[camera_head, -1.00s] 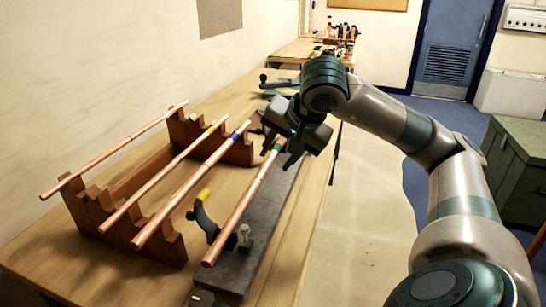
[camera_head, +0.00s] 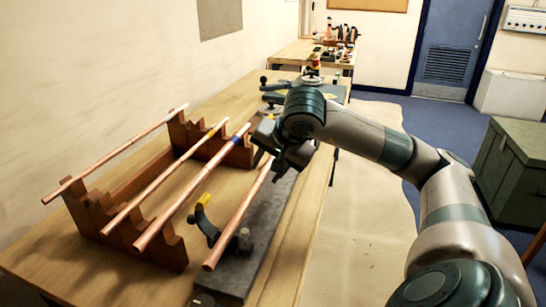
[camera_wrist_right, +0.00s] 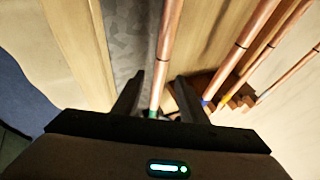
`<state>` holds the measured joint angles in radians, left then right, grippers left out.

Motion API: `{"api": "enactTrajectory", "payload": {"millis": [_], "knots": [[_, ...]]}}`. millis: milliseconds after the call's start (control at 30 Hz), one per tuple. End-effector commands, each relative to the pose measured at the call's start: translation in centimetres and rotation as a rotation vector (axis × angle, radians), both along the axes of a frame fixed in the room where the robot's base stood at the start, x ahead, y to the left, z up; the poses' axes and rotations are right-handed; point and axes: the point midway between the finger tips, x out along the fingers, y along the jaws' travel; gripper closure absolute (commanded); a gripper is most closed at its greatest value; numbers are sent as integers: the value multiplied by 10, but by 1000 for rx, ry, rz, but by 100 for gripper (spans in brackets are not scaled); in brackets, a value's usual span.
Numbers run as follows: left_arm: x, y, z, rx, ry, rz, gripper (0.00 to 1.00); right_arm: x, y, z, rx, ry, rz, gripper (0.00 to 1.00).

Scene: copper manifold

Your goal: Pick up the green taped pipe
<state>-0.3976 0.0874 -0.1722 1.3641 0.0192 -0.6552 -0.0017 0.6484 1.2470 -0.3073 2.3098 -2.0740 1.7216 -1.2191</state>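The green taped pipe (camera_head: 238,218) is a copper pipe lying at the right of the rack, its near end over the grey slab. Its green tape is hidden behind my right gripper in the head view. In the right wrist view the pipe (camera_wrist_right: 164,55) runs between the two fingers, and the green tape (camera_wrist_right: 152,114) shows low between them. My right gripper (camera_head: 277,168) is at the pipe's far part. In the wrist view the right gripper (camera_wrist_right: 158,98) is open, with gaps on both sides of the pipe. My left gripper is not in view.
A stepped wooden rack (camera_head: 152,243) holds several copper pipes, one with blue tape (camera_head: 233,143) and one with yellow tape (camera_head: 217,129). A yellow-handled tool (camera_head: 205,217) stands close left of the pipe on the wooden table. The grey slab (camera_head: 270,215) lies beneath.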

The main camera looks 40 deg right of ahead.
Motion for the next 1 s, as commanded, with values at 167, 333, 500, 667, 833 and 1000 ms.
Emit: {"api": "enactTrajectory", "payload": {"millis": [167,333,500,667,833,1000], "knots": [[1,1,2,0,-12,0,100,9,-3,-15,1,2,1,61],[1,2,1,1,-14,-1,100,11,-3,-17,-1,0,0,61],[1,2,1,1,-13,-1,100,11,-3,-17,0,0,0,61],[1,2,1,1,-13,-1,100,11,-3,-17,0,0,0,61],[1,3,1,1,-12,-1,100,11,-3,-17,0,0,0,95],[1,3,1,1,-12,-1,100,11,-3,-17,0,0,0,100]]}}
